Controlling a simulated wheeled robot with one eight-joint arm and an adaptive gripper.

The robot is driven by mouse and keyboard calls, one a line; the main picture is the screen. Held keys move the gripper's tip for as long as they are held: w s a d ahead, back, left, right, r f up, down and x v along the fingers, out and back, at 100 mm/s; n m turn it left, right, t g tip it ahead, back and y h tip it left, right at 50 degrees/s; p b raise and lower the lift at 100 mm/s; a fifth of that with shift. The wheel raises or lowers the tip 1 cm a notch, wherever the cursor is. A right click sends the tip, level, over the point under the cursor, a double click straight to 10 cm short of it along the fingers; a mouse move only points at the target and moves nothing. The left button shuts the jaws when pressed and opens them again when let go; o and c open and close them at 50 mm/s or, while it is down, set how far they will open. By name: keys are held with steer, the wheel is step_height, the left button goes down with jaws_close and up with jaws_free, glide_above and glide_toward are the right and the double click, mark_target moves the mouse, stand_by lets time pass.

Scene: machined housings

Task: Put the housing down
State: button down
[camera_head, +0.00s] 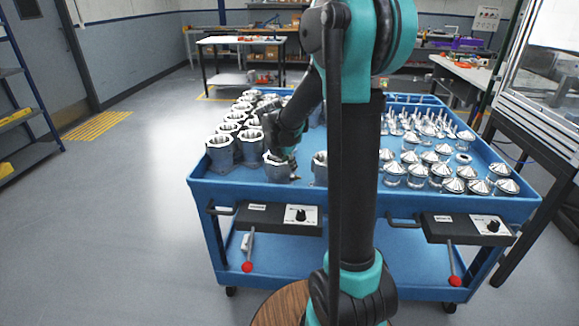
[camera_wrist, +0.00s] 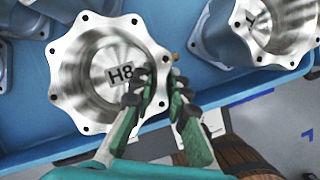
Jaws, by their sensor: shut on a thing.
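The housing, a grey metal part with a shiny scalloped flange and a round bore marked H8 (camera_wrist: 103,68), fills the upper left of the wrist view. In the head view the housing (camera_head: 277,172) is at the front edge of the blue cart's top, upright. My gripper (camera_wrist: 160,88) is shut on its rim, with one finger over the flange and bore side and the other outside the wall. In the head view my gripper (camera_head: 284,151) is partly hidden by my arm. Whether the housing's base touches the cart top is hidden.
The blue cart (camera_head: 215,191) has a raised rim. Several housings (camera_head: 221,150) stand at its left; another housing (camera_wrist: 270,30) is close on the right in the wrist view. Cone-topped parts (camera_head: 440,172) fill the cart's right side. Control boxes with red-knobbed levers (camera_head: 265,218) hang in front.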

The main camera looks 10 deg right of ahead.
steer(key=c, duration=1.5)
jaws_free()
steer(key=shift+f, duration=0.1)
steer(key=v, duration=1.2)
steer(key=s+d+f+m+y, duration=0.1)
steer(key=s+f+m, duration=0.4)
steer(key=s+m, duration=0.2)
steer(key=s+d+f+m+y, duration=0.1)
steer(key=s+f+m, duration=0.5)
steer(key=s+m, duration=0.2)
steer(key=s+d+f+m+t+y, duration=0.1)
steer(key=s+f+m, duration=0.4)
steer(key=s+m, duration=0.3)
steer(key=shift+d+f+m, duration=0.15)
steer(key=shift+m, duration=0.7)
steer(key=shift+d+f+m, duration=0.1)
steer(key=shift+d+m, duration=0.05)
steer(key=shift+m, duration=0.7)
